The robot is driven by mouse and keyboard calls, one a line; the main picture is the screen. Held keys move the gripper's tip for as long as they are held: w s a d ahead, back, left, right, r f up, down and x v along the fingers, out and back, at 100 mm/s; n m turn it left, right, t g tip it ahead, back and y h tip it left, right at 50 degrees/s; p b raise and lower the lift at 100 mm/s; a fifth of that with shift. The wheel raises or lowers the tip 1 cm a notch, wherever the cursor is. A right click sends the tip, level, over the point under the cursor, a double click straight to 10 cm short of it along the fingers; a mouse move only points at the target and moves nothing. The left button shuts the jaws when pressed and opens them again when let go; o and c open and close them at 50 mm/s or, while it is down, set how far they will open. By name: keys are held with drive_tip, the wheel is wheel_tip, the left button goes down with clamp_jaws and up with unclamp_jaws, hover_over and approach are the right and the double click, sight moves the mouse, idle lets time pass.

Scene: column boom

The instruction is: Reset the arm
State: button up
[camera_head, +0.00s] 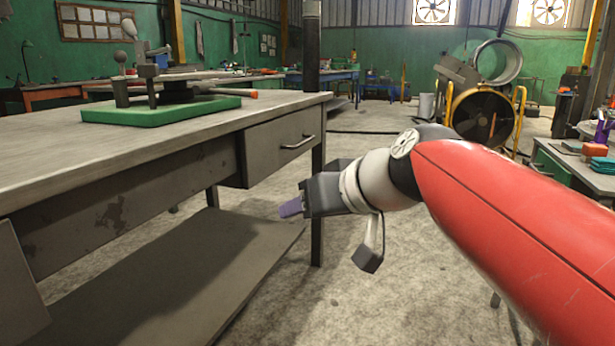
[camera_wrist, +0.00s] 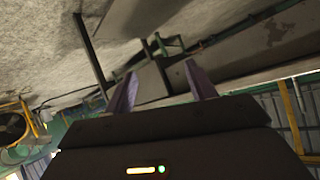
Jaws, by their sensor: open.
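My gripper (camera_head: 290,208) is at the end of my red arm, in front of the workbench, below the height of its top and near the drawer's right end. Its purple fingers point left toward the bench in the head view. In the wrist view my gripper (camera_wrist: 158,92) shows two purple fingers spread apart with nothing between them. It is open and empty. The arm reaches in from the right side of the head view.
The grey workbench (camera_head: 60,150) fills the left, with a closed drawer (camera_head: 283,143) and a lower shelf (camera_head: 190,270). A green board (camera_head: 160,110) with tools lies on top. A fan (camera_head: 482,118) stands behind. Another bench (camera_head: 565,172) is at right. Concrete floor between is clear.

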drive_tip(key=s+d+f+m+g+h, duration=0.2)
drive_tip(key=s+d+f+m+h, duration=0.15)
drive_tip(key=s+d+f, duration=0.6)
drive_tip(key=s+d+f+m+g+h, duration=0.15)
drive_tip(key=s+d+f+h, duration=0.4)
drive_tip(key=f, duration=0.75)
wheel_tip(320, 180, up, 14)
drive_tip(key=s+y+p, duration=0.1)
drive_tip(key=p, duration=1.2)
drive_tip(key=shift+s+a+y, duration=0.15)
drive_tip(key=shift+y, duration=0.15)
